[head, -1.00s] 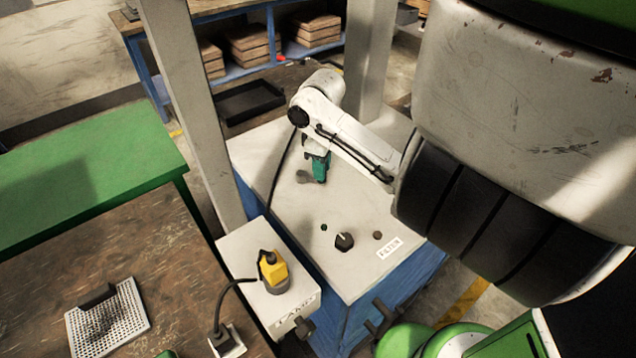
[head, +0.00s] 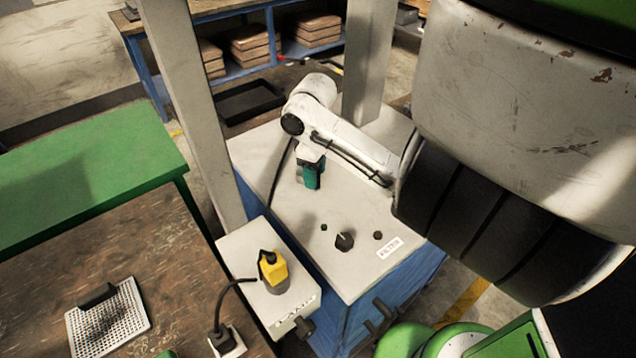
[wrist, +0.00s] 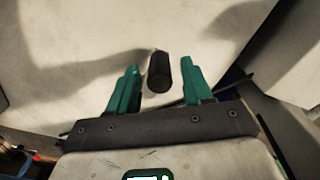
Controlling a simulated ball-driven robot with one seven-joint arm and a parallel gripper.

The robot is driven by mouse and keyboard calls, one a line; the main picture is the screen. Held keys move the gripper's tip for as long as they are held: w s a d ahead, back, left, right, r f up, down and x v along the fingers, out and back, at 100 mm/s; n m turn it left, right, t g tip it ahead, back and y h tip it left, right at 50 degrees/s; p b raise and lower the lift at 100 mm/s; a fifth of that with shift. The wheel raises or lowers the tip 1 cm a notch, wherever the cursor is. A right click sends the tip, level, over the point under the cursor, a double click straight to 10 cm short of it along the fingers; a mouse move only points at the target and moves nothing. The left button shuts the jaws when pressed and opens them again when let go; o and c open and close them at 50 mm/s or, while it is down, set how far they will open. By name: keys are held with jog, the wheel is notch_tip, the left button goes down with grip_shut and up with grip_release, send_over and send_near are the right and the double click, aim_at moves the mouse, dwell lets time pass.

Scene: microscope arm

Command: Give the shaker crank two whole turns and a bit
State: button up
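My gripper (head: 309,178) has teal fingers and hangs over the pale top of the blue cabinet (head: 365,275). In the wrist view my gripper (wrist: 160,85) is open, its fingers well apart. A dark upright-looking cylinder (wrist: 159,72), which may be the crank's handle, shows between the fingers, with a gap on each side. Whether it is within finger depth I cannot tell. The rest of the crank is not clear in either view. In the head view my gripper and arm hide what lies under them.
A black knob (head: 344,241) stands beside a FILTER label (head: 390,247) on the cabinet top. A lamp box (head: 262,300) with a yellow plug (head: 273,268) stands to the left. A grey post (head: 185,100) rises behind it. The cabinet top around the knob is mostly clear.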

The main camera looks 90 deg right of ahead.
jog(key=shift+r, duration=0.1)
jog(key=shift+r, duration=3.95)
jog(key=shift+m, duration=0.3)
